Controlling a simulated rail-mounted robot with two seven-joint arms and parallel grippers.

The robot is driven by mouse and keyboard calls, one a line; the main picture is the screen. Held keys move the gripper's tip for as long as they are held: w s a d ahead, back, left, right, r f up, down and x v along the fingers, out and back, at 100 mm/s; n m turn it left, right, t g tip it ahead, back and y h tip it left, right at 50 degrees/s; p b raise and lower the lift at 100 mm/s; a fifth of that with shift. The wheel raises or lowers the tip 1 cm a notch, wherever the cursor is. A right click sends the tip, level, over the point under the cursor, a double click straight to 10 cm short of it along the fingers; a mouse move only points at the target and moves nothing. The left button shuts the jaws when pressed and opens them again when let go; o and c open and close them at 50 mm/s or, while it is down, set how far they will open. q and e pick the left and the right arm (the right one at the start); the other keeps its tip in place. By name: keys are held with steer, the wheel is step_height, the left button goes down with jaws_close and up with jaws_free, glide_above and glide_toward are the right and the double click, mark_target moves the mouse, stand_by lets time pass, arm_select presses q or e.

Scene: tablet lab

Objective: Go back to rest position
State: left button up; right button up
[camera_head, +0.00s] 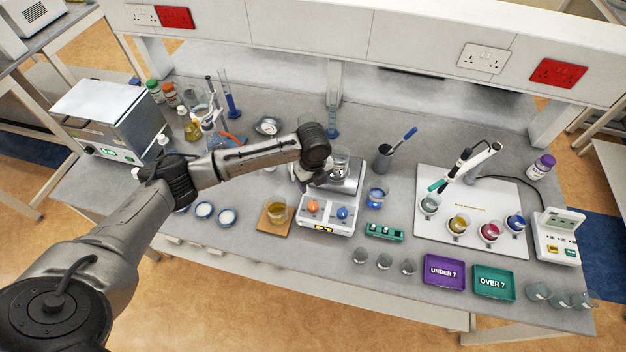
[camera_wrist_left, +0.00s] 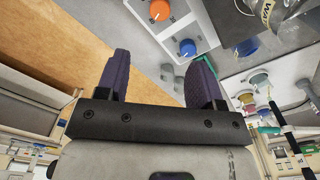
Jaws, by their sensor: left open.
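My left arm reaches in from the left over the bench in the head view. My left gripper (camera_head: 303,180) is small and partly hidden by its own wrist, just left of a glass beaker (camera_head: 340,160) on the stirrer hotplate (camera_head: 327,214). I cannot tell there whether it touches the beaker. In the left wrist view the left gripper (camera_wrist_left: 160,75) is open, with its two dark fingers apart and nothing between them. The hotplate's orange knob (camera_wrist_left: 160,10) and blue knob (camera_wrist_left: 187,47) lie beyond the fingers. My right gripper shows in neither view.
A beaker on a wooden mat (camera_head: 264,222) stands left of the hotplate. A blue-liquid beaker (camera_head: 377,195) stands right of it. A grey box instrument (camera_head: 110,115) and bottles (camera_head: 188,124) are near my left arm. Purple (camera_head: 444,272) and green (camera_head: 494,283) trays lie at right front.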

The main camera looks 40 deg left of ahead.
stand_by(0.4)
arm_select(q)
steer(key=w+d+r+n+t+y, duration=0.2)
steer(key=w+r+n+t, duration=0.3)
steer(key=r+n, duration=0.55)
steer(key=s+d+r+n+t+h+p, duration=0.1)
steer(key=s+d+r+n+t+p, duration=0.1)
steer(key=s+d+r+n+t, duration=0.4)
steer(key=s+d+f+n+g+p, duration=0.1)
steer(key=s+f+g+p, duration=0.1)
steer(key=s, duration=0.7)
steer(key=s+f+n+g+p, duration=0.1)
steer(key=s+f+g+p, duration=0.2)
steer(key=s, duration=0.7)
steer(key=s+d+f+n+g+h+p, duration=0.1)
steer(key=s+f+g+p, duration=0.1)
steer(key=s+f, duration=0.4)
steer(key=s, duration=0.4)
steer(key=shift+s+d+n, duration=0.2)
steer(key=shift+d+n, duration=0.15)
